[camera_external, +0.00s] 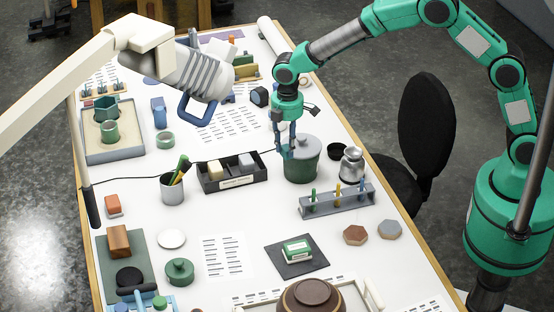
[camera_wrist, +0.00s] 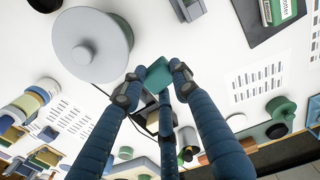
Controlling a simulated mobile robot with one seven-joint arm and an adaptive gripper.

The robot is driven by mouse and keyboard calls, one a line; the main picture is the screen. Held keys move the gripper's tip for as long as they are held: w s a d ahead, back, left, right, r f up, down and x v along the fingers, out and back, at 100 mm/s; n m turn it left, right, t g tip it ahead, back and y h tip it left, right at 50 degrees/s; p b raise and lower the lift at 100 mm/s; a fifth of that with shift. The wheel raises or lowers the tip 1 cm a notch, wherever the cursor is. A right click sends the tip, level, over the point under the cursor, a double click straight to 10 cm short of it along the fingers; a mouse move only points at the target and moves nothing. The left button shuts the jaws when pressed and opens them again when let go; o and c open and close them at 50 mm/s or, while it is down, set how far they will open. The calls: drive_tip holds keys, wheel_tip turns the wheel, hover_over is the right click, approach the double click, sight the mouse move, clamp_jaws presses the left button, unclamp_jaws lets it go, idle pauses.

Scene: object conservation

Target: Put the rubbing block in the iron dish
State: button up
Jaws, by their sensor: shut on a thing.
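My gripper (camera_external: 285,152) is beside the left side of a dark green pot (camera_external: 301,168) with a grey lid, above the table. In the wrist view my gripper (camera_wrist: 154,86) has its blue fingers closed on a small teal-green block (camera_wrist: 155,74), which I take to be the rubbing block. The block is clear of the grey lid (camera_wrist: 92,45) there. In the external view the block is hard to make out between the fingers. A small black round dish (camera_external: 337,151), probably the iron dish, stands right of the pot; it seems empty.
A metal jar (camera_external: 351,167) and a grey rack (camera_external: 337,201) with upright pegs stand near the black dish. A black divided tray (camera_external: 231,173) with blocks and a pen cup (camera_external: 172,191) stand left of the pot. A lamp arm (camera_external: 75,75) hangs over the left side.

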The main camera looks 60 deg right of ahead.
drive_tip(key=shift+m, duration=0.7)
drive_tip(key=d+p, duration=0.1)
drive_tip(key=d, duration=0.4)
drive_tip(key=s+d+p, duration=0.1)
drive_tip(key=d, duration=0.5)
drive_tip(key=s+d+p, duration=0.1)
drive_tip(key=d, duration=0.5)
drive_tip(key=shift+d+r+p, duration=0.1)
drive_tip(key=shift+r+p, duration=0.1)
drive_tip(key=shift+p, duration=0.2)
drive_tip(key=p, duration=0.3)
hover_over(337, 152)
drive_tip(key=shift+m, duration=0.4)
drive_tip(key=f, duration=0.3)
drive_tip(key=a+f, duration=0.1)
drive_tip(key=f, duration=0.1)
drive_tip(key=shift+s+f, duration=0.1)
drive_tip(key=shift+s, duration=0.2)
drive_tip(key=shift+f+b, duration=0.25)
drive_tip(key=shift+b, duration=0.1)
drive_tip(key=shift+f+b, duration=1.55)
drive_tip(key=shift+f, duration=3.05)
